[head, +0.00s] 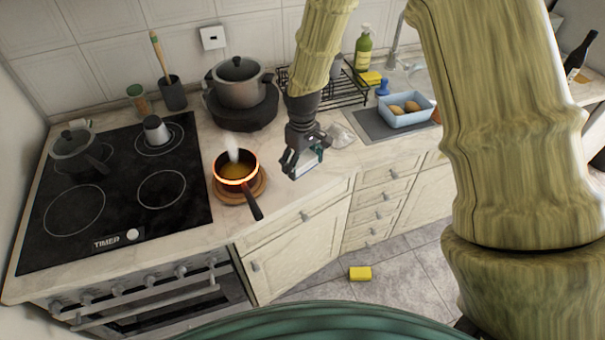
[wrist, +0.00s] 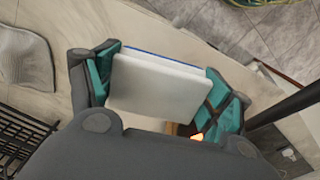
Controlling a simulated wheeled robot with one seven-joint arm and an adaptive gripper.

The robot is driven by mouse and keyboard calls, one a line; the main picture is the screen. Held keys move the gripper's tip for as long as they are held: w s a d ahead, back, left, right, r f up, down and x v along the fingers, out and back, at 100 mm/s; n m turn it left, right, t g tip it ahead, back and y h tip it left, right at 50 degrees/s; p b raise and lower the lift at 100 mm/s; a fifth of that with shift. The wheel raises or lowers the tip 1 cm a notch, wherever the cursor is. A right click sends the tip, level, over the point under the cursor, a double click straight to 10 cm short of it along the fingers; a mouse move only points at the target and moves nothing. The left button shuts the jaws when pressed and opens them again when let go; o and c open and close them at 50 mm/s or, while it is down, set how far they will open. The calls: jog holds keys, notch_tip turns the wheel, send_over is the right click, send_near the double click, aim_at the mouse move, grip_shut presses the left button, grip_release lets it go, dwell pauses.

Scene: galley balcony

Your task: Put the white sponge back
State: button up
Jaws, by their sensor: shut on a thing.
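The white sponge (wrist: 160,85), a pale block with a thin blue edge, is held between the teal finger pads of my gripper (wrist: 158,88) in the wrist view. In the head view my gripper (head: 302,164) hangs over the counter's front part, right of the glowing pan; only a small pale part of the sponge (head: 307,166) shows between the fingers. The gripper is shut on the sponge, which is clear of the pan.
A steaming pan (head: 236,171) with a red-hot rim sits on a wooden board left of my gripper. Behind are a dish rack (head: 345,92) and a pot (head: 239,84). A blue tub (head: 404,118) stands right. A yellow sponge (head: 360,273) lies on the floor.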

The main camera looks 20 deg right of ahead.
aim_at(302, 184)
jog(key=shift+w+f, duration=0.1)
jog(key=shift+f, duration=0.8)
jog(key=shift+f+p, duration=0.4)
jog(key=shift+f, duration=0.1)
jog(key=shift+f+p, duration=0.65)
jog(key=shift+f, duration=1.25)
jog(key=shift+f, duration=0.15)
jog(key=o, duration=1.3)
jog(key=shift+c, duration=0.2)
jog(key=shift+r, duration=0.2)
